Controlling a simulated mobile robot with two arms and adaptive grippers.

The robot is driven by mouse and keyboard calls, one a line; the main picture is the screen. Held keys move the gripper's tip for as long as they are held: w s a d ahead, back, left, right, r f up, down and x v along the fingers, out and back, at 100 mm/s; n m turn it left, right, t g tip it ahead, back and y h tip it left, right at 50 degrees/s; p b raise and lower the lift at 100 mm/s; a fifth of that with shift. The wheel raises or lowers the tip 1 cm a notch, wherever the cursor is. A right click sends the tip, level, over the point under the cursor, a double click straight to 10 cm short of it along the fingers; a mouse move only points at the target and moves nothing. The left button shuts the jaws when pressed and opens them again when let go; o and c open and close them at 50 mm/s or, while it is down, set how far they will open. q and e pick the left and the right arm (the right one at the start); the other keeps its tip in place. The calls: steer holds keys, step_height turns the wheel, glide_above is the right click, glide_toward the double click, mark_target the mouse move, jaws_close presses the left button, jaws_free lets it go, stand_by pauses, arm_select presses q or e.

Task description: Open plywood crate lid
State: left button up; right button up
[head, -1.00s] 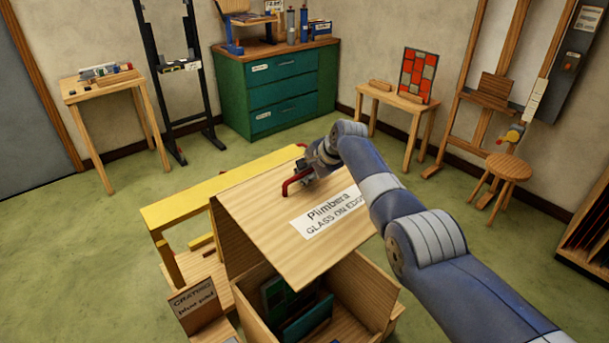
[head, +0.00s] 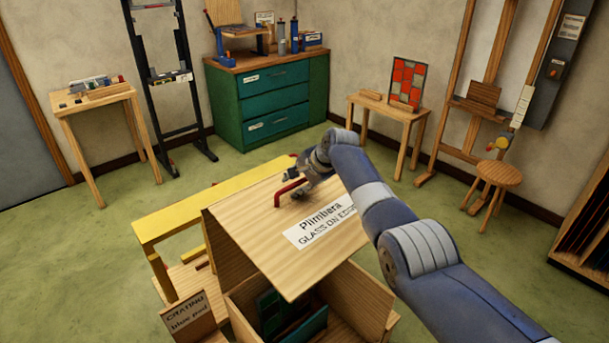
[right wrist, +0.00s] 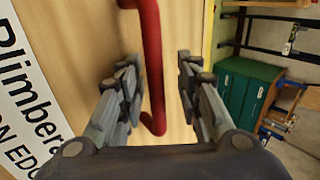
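The plywood crate (head: 362,302) stands open at the bottom of the head view. Its lid (head: 262,238) is raised and tilted, with a label (head: 322,227) reading "Plimbera GLASS ON EDGE" and a red bar handle (head: 289,191). The handle also shows in the right wrist view (right wrist: 153,60). My right gripper (right wrist: 158,92) is open, with one finger on each side of the handle; gaps show between fingers and bar. In the head view, my right gripper (head: 307,184) is at the handle. My left gripper is out of view.
Dark green panels (head: 285,317) stand inside the crate. A yellow-topped stand (head: 190,215) and a "CRATING blue pad" sign (head: 189,318) are to its left. A green cabinet (head: 272,100), a small table (head: 390,108) and a stool (head: 499,173) stand behind, with clear floor between.

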steer(key=v, duration=1.2)
steer(key=shift+r, duration=0.1)
